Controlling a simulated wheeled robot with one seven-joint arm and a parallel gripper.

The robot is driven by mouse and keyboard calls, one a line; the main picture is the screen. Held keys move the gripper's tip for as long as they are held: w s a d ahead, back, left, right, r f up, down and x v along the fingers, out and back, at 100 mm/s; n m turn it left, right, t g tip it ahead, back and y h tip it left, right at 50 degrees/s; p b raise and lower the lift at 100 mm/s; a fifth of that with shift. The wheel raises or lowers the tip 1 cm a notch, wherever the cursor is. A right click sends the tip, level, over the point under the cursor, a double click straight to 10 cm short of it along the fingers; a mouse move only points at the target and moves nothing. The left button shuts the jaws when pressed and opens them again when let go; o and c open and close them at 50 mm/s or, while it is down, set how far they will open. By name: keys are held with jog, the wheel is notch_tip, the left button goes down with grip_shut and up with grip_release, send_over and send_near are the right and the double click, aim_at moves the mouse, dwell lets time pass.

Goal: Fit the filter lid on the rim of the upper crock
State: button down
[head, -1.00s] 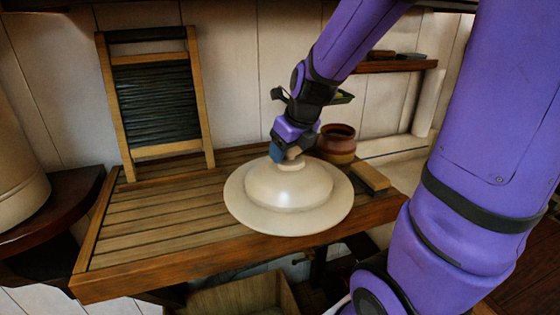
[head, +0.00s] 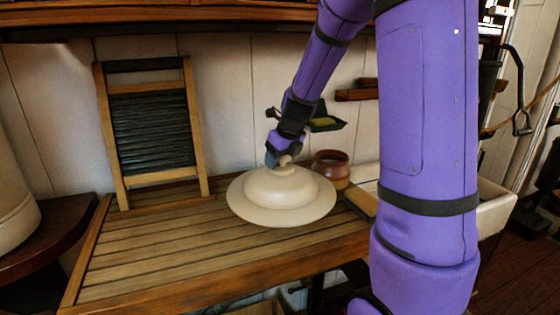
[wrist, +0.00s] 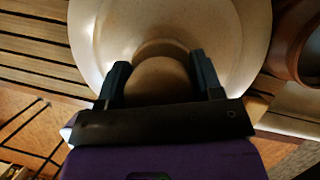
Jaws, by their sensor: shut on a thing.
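The filter lid (head: 255,208) is a cream dome with a wide flat brim and a small knob on top. It is level over the slatted wooden board; I cannot tell how much gap is under it. My gripper (head: 279,163) is shut on the knob from above. In the wrist view my gripper (wrist: 160,80) has one dark finger on each side of the round knob, with the lid (wrist: 92,38) beyond it. A large cream vessel (head: 14,205), perhaps the crock, stands at the left edge. Its rim is out of view.
The slatted board (head: 150,245) has free room left of the lid. A washboard (head: 152,130) leans on the wall behind. A brown jar (head: 331,167) stands close behind the lid's right side, with a wooden block (head: 360,203) beside it. The vessel stands on a dark wooden shelf (head: 50,240).

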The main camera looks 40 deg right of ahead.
aim_at(280, 168)
jog(key=shift+w+d+f, duration=0.1)
jog(key=shift+w+f, duration=0.05)
jog(key=shift+f, duration=1.55)
jog(key=shift+f, duration=0.1)
jog(key=shift+c, duration=1.4)
grip_release()
jog(key=shift+f, duration=0.1)
